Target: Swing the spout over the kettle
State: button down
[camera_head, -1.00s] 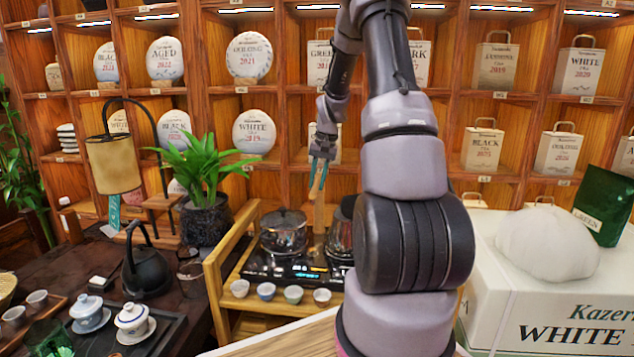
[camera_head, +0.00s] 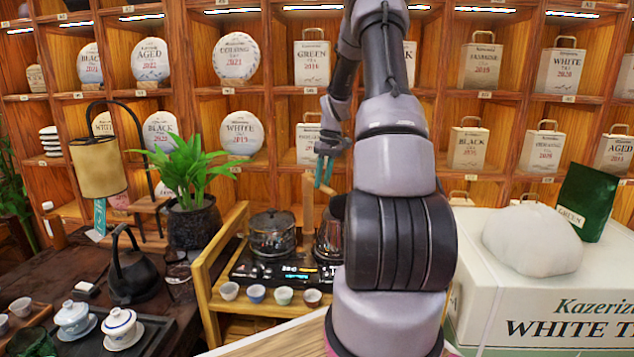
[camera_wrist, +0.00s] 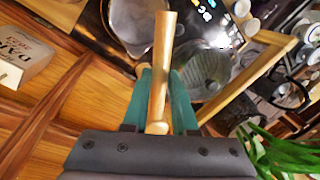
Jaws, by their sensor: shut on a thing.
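The wooden spout (camera_wrist: 162,62) is a pale round bar; in the head view it shows beside its wooden post (camera_head: 308,196) behind the cooker. My gripper (camera_head: 324,170) has its teal fingers on either side of the spout, and the wrist view shows my gripper (camera_wrist: 160,100) shut on it. A lidded glass kettle (camera_head: 272,234) stands on the left of the cooker. A second vessel (camera_head: 328,240) stands on the right, partly hidden by my arm. In the wrist view the spout's far end overlaps the second vessel (camera_wrist: 128,28); its exact height above it cannot be told.
The black cooker (camera_head: 268,268) sits on a wooden stand (camera_head: 205,285) with several small cups in front. A potted plant (camera_head: 195,222) and a dark iron kettle (camera_head: 130,272) are to the left. A white carton (camera_head: 560,290) is to the right. Shelves of tea rise behind.

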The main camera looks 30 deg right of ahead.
jog(key=shift+w+d+n, duration=0.15)
jog(key=shift+d+n, duration=0.5)
jog(key=shift+n, duration=0.25)
jog(key=c, duration=0.7)
grip_release()
jog(key=shift+r, duration=0.1)
notch_tip(320, 180, up, 10)
jog(key=d, duration=0.2)
jog(key=shift+w+r, duration=0.2)
jog(key=shift+r, duration=0.05)
